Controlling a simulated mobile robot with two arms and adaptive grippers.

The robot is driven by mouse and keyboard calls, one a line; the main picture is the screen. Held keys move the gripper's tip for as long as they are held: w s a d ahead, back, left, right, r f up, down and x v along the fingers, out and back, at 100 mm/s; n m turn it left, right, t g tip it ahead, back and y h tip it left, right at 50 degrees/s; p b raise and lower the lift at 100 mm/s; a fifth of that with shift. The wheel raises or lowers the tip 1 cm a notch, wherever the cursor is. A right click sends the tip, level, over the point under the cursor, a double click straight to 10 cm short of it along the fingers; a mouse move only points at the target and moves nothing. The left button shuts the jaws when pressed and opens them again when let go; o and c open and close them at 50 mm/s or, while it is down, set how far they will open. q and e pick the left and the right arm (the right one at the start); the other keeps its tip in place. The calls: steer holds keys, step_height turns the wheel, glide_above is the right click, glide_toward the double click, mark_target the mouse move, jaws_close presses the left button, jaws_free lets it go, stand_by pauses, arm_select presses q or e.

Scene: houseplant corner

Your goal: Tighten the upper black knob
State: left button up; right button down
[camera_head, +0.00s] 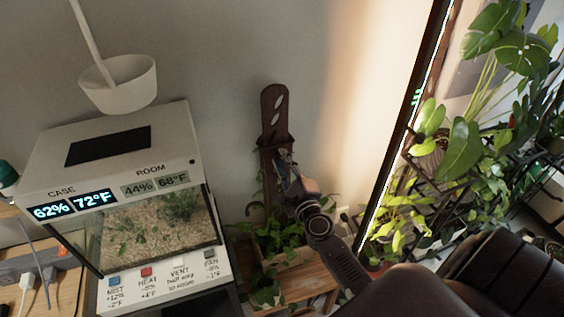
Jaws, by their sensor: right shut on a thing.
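A dark brown upright board (272,103) with oval cut-outs stands against the wall in the middle of the head view. My right gripper (284,166) reaches up from the lower right to the front of this board, just below its small ledge. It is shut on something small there. The fingers hide what they hold; its place on the board fits the upper black knob, but I cannot make out the knob itself. No other black knob shows clearly on the board. My left gripper is not in view.
A white terrarium case (122,190) with lit displays and labelled buttons stands on the left, a white lamp shade (118,84) above it. Potted plants (278,240) stand on a wooden shelf (311,288) under the board. A tall lit frame (408,118) and more foliage (465,145) are on the right.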

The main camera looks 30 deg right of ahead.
steer(key=m, duration=0.6)
steer(key=shift+f, duration=0.15)
stand_by(0.4)
steer(key=c, duration=1.7)
jaws_free()
steer(key=shift+s, duration=0.1)
steer(key=v, duration=0.7)
steer(key=shift+s, duration=0.2)
